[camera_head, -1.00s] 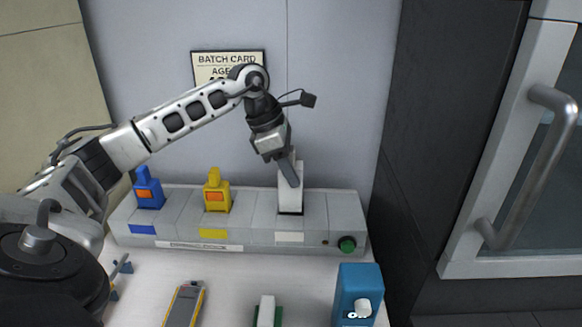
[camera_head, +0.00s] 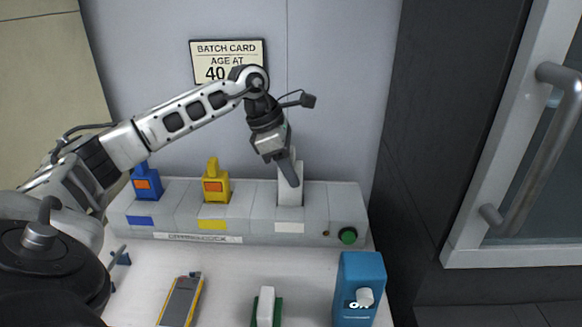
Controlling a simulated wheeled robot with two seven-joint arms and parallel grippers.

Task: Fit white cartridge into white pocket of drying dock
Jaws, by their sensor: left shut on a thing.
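The white cartridge (camera_head: 288,193) stands upright in the white-labelled pocket at the right part of the grey drying dock (camera_head: 255,215). Its lower end is hidden inside the pocket, and no dark gap shows around its base. My left gripper (camera_head: 291,178) reaches down from above and is shut on the cartridge's upper part, with one finger across its front face. The far finger is hidden. A white label (camera_head: 289,228) marks the pocket's front. My right gripper is not in view.
Blue (camera_head: 147,185) and yellow (camera_head: 215,187) cartridges stand in the dock's other pockets. A green button (camera_head: 348,235) is at its right end. On the table are a yellow-grey handheld device (camera_head: 181,301), a white block on a green base (camera_head: 266,306) and a blue box (camera_head: 360,285).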

